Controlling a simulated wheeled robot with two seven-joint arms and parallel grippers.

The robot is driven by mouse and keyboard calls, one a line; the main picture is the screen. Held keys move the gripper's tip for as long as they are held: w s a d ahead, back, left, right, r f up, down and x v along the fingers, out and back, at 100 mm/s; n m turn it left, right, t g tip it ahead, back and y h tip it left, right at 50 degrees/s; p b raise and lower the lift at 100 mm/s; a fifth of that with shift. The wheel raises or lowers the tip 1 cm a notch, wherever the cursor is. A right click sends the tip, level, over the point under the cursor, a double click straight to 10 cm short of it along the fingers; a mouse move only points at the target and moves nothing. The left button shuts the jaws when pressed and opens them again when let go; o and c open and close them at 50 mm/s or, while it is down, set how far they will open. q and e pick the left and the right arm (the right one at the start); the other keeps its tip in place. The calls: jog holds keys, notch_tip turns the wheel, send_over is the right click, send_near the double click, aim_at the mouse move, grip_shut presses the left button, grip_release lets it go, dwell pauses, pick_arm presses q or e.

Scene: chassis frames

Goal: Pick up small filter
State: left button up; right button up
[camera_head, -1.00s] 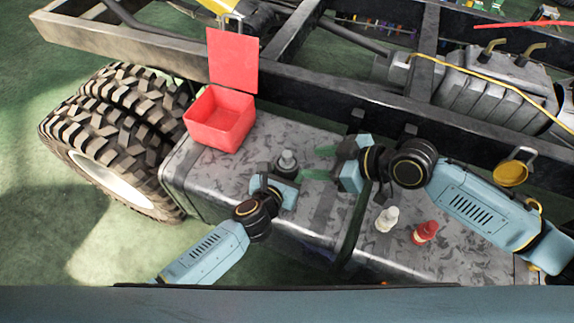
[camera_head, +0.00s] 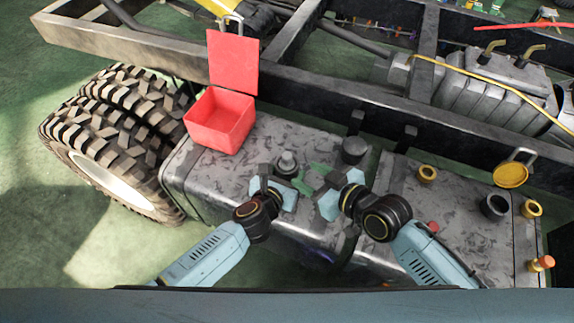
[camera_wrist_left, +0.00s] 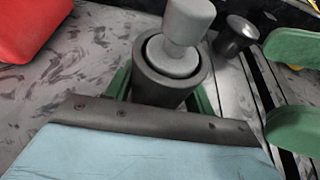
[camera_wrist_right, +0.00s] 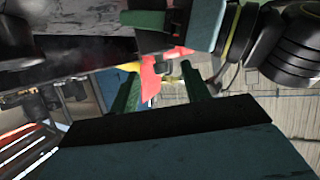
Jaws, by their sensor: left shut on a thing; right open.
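A small light-grey filter (camera_head: 287,159) stands upright in a dark round cup (camera_head: 286,172) on the grey metal tank top. In the left wrist view the filter (camera_wrist_left: 184,30) fills the cup's mouth. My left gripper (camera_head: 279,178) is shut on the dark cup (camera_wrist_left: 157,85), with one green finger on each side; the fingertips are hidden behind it. My right gripper (camera_head: 310,181) is open just right of the filter, its fingers apart. Its fingers show in the right wrist view (camera_wrist_right: 163,88) with nothing between them.
An open red box (camera_head: 222,125) stands at the back left. A black cylinder (camera_head: 354,150) sits right of the filter. Brass and black fittings (camera_head: 494,206) stand on the right tank. A red-topped piece (camera_head: 433,226) is partly hidden by my right arm. The frame rail (camera_head: 300,115) runs behind.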

aim_at(291, 162)
jog(key=x, duration=0.3)
jog(key=r+x, duration=0.1)
jog(key=x, duration=0.1)
jog(key=shift+w+a, duration=0.25)
jog(key=shift+w, duration=0.3)
jog(key=shift+w+a+f, duration=0.25)
jog(key=shift+w+a, duration=0.1)
jog(key=shift+c, duration=0.4)
jog(key=c, duration=0.7)
